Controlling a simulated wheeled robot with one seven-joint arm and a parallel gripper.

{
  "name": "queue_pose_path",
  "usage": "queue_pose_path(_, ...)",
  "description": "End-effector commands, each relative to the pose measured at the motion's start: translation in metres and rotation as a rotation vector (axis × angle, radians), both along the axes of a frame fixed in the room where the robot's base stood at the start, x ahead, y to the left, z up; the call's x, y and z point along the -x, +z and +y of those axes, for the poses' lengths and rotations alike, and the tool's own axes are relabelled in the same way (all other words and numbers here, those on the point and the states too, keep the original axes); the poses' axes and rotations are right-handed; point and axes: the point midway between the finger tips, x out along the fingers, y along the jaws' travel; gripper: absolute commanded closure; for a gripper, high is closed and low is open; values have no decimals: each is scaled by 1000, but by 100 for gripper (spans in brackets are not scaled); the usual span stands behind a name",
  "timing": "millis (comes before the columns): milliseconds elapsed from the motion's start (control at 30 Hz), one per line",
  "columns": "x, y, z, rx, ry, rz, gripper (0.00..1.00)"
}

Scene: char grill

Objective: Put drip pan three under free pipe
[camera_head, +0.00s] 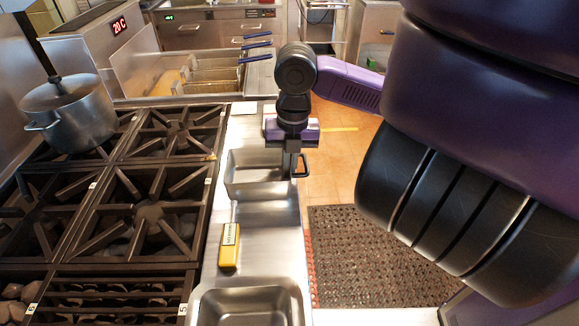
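A second steel pan (204,302) is at the bottom edge, cut off by the frame. I cannot read a number on either pan, so I cannot tell which is drip pan three. My gripper (291,170) points down at the right rim of the first pan, beside its handle. Its fingers overlap the rim in this view; whether they are closed on it cannot be told. No free pipe can be made out.
A yellow probe thermometer (229,246) lies on the counter between the pans. A lidded pot (72,118) stands on the burner grates (150,210) at left. Fryer baskets (215,77) are behind. A dark floor mat (370,255) lies right of the counter.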

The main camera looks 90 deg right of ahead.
Motion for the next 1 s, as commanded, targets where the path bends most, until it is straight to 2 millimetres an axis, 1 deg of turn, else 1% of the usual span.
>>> queue_pose_path(33, 0, -3, 0, 0, 0, 0, 100)
queue_pose_path(67, 0, -3, 0, 0, 0, 0, 95)
queue_pose_path(100, 0, -2, 0, 0, 0, 0, 88)
queue_pose_path(167, 0, -2, 0, 0, 0, 0, 76)
queue_pose_path(467, 0, -1, 0, 0, 0, 0, 76)
queue_pose_path(600, 0, 5, 0, 1, 0, 0, 76)
queue_pose_path(667, 0, 12, -1, 4, 1, 0, 76)
queue_pose_path(767, 1, 30, -1, 4, 2, 0, 76)
queue_pose_path(1000, 3, 80, -1, 3, 1, 0, 76)
